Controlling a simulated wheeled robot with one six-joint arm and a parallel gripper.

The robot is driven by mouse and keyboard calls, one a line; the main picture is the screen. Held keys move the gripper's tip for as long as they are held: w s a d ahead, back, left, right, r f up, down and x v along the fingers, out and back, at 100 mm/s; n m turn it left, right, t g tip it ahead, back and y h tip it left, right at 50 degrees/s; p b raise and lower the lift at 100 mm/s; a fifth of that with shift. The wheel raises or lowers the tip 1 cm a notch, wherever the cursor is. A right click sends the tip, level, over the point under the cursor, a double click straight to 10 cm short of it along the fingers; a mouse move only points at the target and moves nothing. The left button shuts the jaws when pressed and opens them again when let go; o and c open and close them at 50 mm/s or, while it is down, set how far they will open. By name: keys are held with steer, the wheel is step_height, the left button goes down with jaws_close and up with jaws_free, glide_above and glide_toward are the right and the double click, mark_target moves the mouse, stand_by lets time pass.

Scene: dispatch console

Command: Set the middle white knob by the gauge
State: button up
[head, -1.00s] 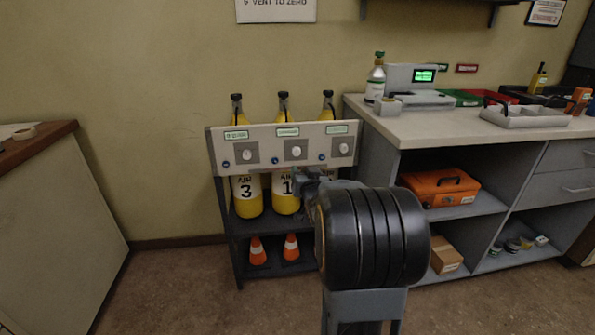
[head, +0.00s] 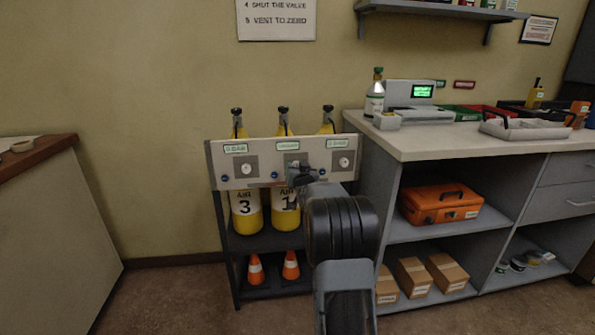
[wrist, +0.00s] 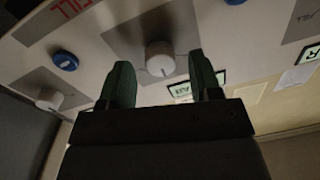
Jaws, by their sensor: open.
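A pale panel (head: 267,172) on a rack carries a row of white knobs on grey plates, with small green displays above them. In the head view the left knob (head: 246,169) and right knob (head: 343,162) show. The middle knob is mostly hidden behind my gripper (head: 298,174). In the wrist view the middle white knob (wrist: 160,58) lies between and just beyond the tips of my gripper (wrist: 161,77). The jaws are open with a gap on both sides, and no contact shows. The middle display (head: 288,146) is too small to read; no dial gauge can be made out.
Blue buttons (wrist: 65,60) sit between the knobs. Yellow cylinders (head: 246,212) stand behind and below the panel, with orange cones (head: 256,270) beneath. A counter (head: 440,137) with shelves and an orange case (head: 440,202) is close on the right. The left floor is clear.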

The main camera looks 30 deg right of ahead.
steer(key=shift+w+d, duration=0.1)
steer(key=shift+w, duration=0.25)
steer(key=shift+c, duration=0.4)
steer(key=c, duration=0.9)
steer(key=shift+o, duration=0.2)
steer(key=m+p, duration=0.1)
steer(key=m, duration=1.1)
steer(key=shift+h, duration=0.3)
